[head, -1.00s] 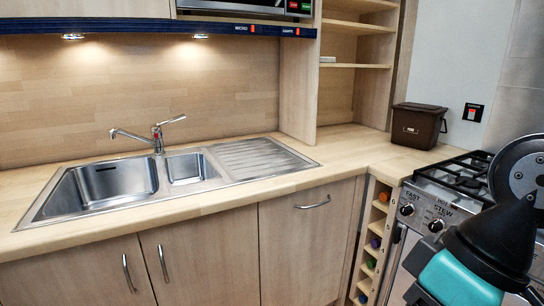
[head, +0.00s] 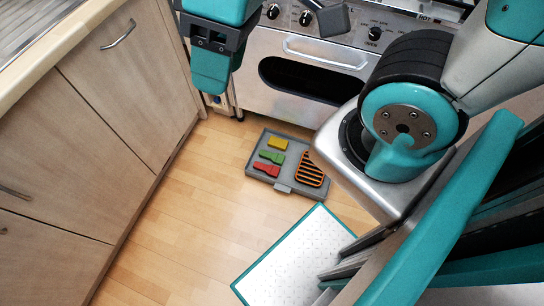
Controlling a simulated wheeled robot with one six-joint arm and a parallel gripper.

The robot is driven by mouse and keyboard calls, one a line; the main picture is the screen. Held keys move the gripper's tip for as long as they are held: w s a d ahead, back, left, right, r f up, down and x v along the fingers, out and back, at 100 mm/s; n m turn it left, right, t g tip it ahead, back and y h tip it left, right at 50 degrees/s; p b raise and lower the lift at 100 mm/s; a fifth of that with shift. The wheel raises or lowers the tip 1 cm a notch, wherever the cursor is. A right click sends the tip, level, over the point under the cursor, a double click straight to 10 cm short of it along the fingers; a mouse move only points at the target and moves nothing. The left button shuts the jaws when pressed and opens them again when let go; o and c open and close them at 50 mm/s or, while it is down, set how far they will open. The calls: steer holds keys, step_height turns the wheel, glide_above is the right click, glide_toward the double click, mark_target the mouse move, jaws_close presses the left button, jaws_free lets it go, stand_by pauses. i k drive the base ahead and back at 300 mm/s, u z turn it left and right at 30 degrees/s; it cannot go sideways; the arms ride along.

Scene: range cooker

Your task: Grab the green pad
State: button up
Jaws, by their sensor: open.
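The green pad (head: 272,157) is a small flat green piece lying in a grey tray (head: 290,187) on the wooden floor, in the middle of the head view. It lies between a yellow piece (head: 278,143) and a red piece (head: 266,169). My gripper (head: 209,78), dark with teal parts, hangs at the upper left of the tray, apart from it and nearer the camera. Its jaws are open, seen partly edge-on, and I see nothing held in them. The pad is unobstructed in this view.
An orange and black slatted piece (head: 310,169) lies in the tray's right side. The steel range cooker (head: 310,85) stands behind the tray. Wooden cabinets (head: 110,110) and the counter edge are at left. Floor between the cabinets and the tray is bare.

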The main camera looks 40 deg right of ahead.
mark_target(278, 159)
steer(key=u, duration=0.15)
steer(key=k, duration=0.45)
steer(key=u, duration=1.15)
steer(key=i, duration=0.75)
steer(key=z, duration=1.05)
steer(key=i, duration=0.65)
steer(key=z, duration=0.7)
